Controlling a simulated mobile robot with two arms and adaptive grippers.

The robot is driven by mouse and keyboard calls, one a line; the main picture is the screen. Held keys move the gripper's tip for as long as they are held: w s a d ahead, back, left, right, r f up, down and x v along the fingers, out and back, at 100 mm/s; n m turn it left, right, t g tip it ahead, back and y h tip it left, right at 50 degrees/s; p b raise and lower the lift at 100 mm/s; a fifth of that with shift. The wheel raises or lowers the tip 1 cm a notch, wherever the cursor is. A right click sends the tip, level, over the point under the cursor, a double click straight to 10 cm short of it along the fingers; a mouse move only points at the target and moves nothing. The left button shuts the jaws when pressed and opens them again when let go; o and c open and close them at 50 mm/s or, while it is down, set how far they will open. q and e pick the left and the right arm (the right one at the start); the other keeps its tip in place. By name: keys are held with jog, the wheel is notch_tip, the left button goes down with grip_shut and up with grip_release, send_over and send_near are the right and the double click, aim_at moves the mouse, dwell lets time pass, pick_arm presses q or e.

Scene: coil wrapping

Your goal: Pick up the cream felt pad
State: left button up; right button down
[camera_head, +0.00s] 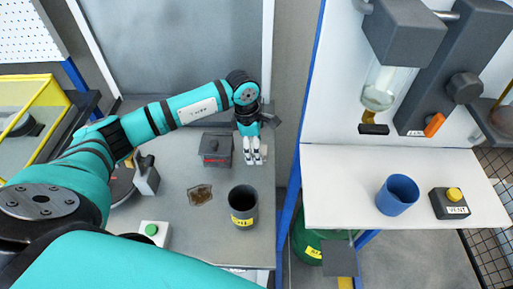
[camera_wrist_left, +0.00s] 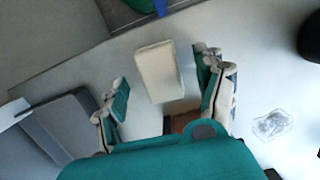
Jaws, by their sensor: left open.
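The cream felt pad (camera_wrist_left: 158,70) is a small, pale rectangular block on the grey worktop in the left wrist view. My left gripper (camera_wrist_left: 164,92) is open, with one finger on each side of the pad and visible gaps between the fingers and it. I see no contact. In the head view my left gripper (camera_head: 253,160) points down at the worktop's right side, and the pad is mostly hidden around it. My right gripper is not in view.
A dark grey box (camera_head: 217,148) stands just left of my gripper. A dark cup (camera_head: 243,207) with a yellow label and a brown patch (camera_head: 200,194) are nearer. A blue cup (camera_head: 397,195) and VENT button box (camera_head: 449,204) sit on the white shelf (camera_head: 335,190) to the right.

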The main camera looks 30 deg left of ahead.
pick_arm(q)
jog(key=shift+d+f, duration=0.1)
jog(key=shift+f, duration=0.6)
jog(key=c, duration=1.2)
notch_tip(320, 180, up, 9)
jog(key=shift+b, duration=1.15)
jog(key=shift+r, duration=0.55)
